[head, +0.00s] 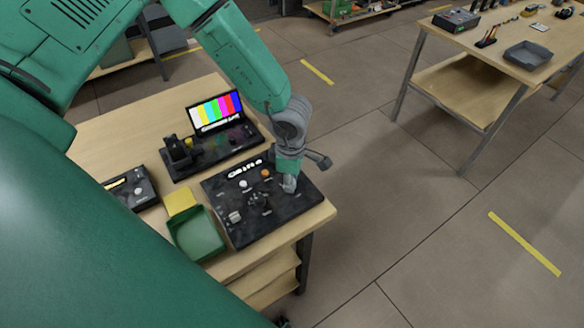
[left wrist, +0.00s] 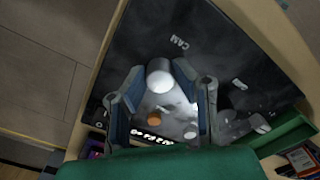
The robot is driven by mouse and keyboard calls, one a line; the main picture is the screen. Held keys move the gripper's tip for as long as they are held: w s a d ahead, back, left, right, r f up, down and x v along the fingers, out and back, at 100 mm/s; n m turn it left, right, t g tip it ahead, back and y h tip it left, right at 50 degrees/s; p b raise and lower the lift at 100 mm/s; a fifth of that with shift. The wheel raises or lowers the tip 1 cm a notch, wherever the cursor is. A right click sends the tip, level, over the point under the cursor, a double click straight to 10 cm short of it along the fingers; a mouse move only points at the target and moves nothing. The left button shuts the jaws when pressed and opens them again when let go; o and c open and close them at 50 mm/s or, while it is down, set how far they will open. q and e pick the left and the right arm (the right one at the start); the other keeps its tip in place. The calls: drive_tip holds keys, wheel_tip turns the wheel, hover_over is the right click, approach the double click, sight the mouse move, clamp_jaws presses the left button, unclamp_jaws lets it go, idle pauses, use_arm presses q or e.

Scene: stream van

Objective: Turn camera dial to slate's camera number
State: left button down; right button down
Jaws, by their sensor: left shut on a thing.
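A dark control panel (head: 222,193) lies on the near right part of the wooden table, with white and orange buttons and small levers on it. In the left wrist view the panel (left wrist: 215,55) carries the word CAM beside a pale round dial (left wrist: 160,80). My left gripper (head: 289,183) reaches down to the panel's right side. In the left wrist view its two fingers (left wrist: 158,70) stand on either side of the dial, shut on it. The dial's number marks cannot be read. I cannot make out a slate with a readable number. My right gripper is not in view.
A screen with colour bars (head: 215,110) stands behind the panel. A green tray (head: 196,236), a yellow block (head: 180,201) and a small dark device (head: 133,188) lie to its left. Another table (head: 500,55) stands at the back right, with open floor between.

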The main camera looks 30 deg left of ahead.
use_arm(q)
drive_tip(key=shift+a, duration=0.1)
drive_tip(key=c, duration=1.3)
unclamp_jaws()
wheel_tip(320, 180, up, 12)
drive_tip(key=shift+w+a+f, duration=0.1)
